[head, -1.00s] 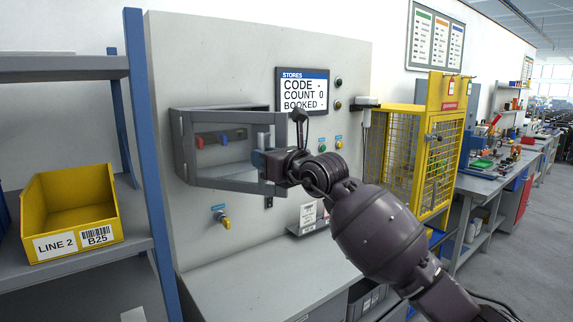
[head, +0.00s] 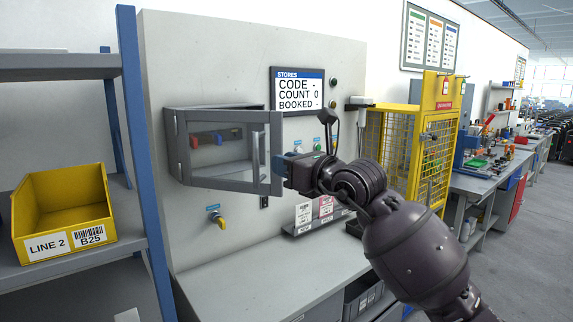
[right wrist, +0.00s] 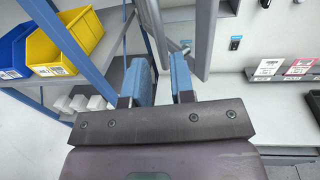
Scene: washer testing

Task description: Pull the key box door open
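The grey key box (head: 172,150) is on the upright panel, left of the STORES screen. Its framed, see-through door (head: 230,186) is hinged at the left and stands ajar, with its right edge swung out from the box. A vertical bar handle (head: 255,150) is near that edge. My right gripper (head: 280,165) is just right of the door's free edge. In the right wrist view its blue fingers (right wrist: 162,82) are apart with nothing gripped between them; grey door bars (right wrist: 198,40) lie just beyond. My left gripper is out of view.
A shelf rack with a blue post (head: 145,150) and a yellow bin (head: 65,215) stands left of the panel. A grey worktop (head: 250,270) runs below, with a card holder (head: 315,225) on it. A yellow mesh cage (head: 415,150) is at right.

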